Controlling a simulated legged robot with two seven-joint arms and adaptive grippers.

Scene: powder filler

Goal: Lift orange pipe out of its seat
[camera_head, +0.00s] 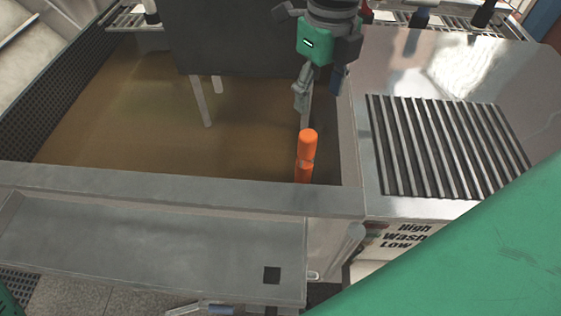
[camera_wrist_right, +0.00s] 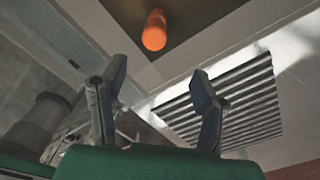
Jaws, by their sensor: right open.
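The orange pipe (camera_head: 306,153) stands upright near the front right corner of the brown-floored tank. A ring shows partway down it. Its seat is hidden. In the right wrist view the pipe (camera_wrist_right: 154,30) is at the top, beyond my fingertips. My right gripper (camera_head: 319,95) points down over the tank, behind the pipe in the head view, apart from it. In the wrist view its two fingers (camera_wrist_right: 158,71) are spread with nothing between them. My left gripper is not in view.
The tank's front rim (camera_head: 180,186) and right wall stand close to the pipe. A dark panel (camera_head: 235,40) on legs is at the back. A ribbed grille (camera_head: 445,145) lies right of the tank. A metal tray (camera_head: 150,245) with a square hole is in front.

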